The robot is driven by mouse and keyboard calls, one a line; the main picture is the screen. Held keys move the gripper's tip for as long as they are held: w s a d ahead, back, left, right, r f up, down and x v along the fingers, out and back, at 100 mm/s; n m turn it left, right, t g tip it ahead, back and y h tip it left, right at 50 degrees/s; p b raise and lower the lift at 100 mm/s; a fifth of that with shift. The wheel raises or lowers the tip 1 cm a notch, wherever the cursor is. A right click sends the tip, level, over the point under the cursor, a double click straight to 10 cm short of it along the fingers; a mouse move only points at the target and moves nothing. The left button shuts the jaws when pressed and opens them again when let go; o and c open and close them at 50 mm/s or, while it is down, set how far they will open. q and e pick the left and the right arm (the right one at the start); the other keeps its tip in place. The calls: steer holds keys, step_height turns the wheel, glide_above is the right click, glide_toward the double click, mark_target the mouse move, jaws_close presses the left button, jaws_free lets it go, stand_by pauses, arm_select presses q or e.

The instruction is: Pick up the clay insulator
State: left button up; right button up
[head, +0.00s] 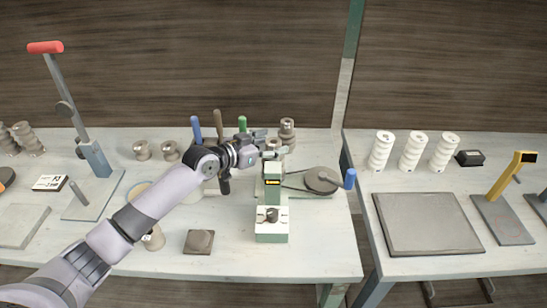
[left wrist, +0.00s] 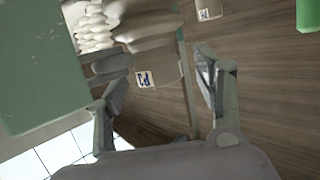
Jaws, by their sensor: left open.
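A grey-brown ribbed clay insulator (head: 287,132) stands upright at the back of the middle table, behind the green machine. My left gripper (head: 272,147) is just in front of it and to its left. In the left wrist view my left gripper (left wrist: 160,95) has its fingers spread wide, with nothing held between them. A grey-brown ribbed piece (left wrist: 148,22) shows beyond the fingers at the top; I cannot tell for sure that it is the same insulator. My right gripper is in neither view.
The green machine (head: 272,184) stands close by, with a round wheel (head: 322,180) and a blue handle (head: 350,179) to its right. Upright blue and green handles (head: 242,124) stand left of the gripper. Three white insulators (head: 413,151) stand on the right table.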

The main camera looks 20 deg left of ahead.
arm_select(q)
steer(key=shift+w+d+f, duration=0.2)
steer(key=shift+w+d, duration=0.2)
steer(key=shift+w, duration=0.15)
jaws_close()
stand_by(0.5)
steer(key=shift+a+r, duration=0.1)
stand_by(0.4)
